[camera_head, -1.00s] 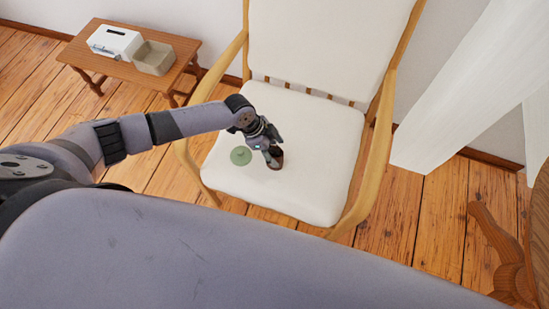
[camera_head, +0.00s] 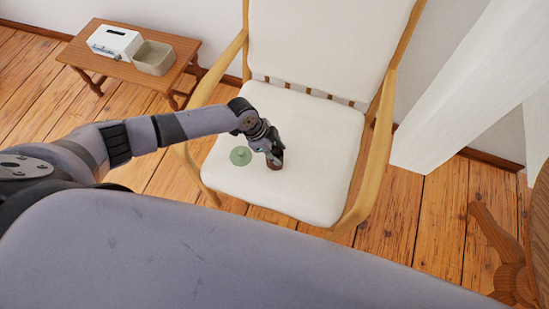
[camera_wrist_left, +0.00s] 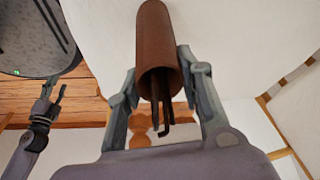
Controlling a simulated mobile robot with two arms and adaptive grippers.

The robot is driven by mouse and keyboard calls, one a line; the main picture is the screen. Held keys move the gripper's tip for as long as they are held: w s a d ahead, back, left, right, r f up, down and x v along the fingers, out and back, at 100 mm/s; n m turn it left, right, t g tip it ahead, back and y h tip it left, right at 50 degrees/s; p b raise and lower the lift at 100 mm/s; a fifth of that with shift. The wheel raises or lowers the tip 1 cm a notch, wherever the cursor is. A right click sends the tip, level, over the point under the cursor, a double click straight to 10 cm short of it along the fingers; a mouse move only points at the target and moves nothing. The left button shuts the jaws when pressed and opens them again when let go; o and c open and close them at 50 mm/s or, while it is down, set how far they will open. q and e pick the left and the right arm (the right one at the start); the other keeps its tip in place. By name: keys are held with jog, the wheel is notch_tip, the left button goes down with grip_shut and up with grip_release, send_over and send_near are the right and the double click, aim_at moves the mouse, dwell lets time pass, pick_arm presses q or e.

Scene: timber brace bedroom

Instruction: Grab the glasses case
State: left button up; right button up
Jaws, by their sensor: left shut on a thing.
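The glasses case (camera_head: 276,163) is a brown, open-ended tube on the white chair seat. In the left wrist view the glasses case (camera_wrist_left: 155,40) sits between my fingers, with thin dark pieces, one hooked, showing at its open end. My left gripper (camera_head: 272,152) is shut on it, one finger on each side; in the left wrist view the left gripper (camera_wrist_left: 158,85) reaches up around it. Whether the case is clear of the seat cannot be told. My right gripper (camera_wrist_left: 53,90) shows at the left of the wrist view, its fingers apart and empty.
A green round object (camera_head: 241,156) lies on the seat (camera_head: 310,135) just left of the case. Wooden armrests (camera_head: 372,170) flank the seat. A small table (camera_head: 115,67) with a white box (camera_head: 115,41) and a beige bin (camera_head: 154,58) stands back left.

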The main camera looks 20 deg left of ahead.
pick_arm(q)
grip_shut()
jog(key=shift+r, duration=0.15)
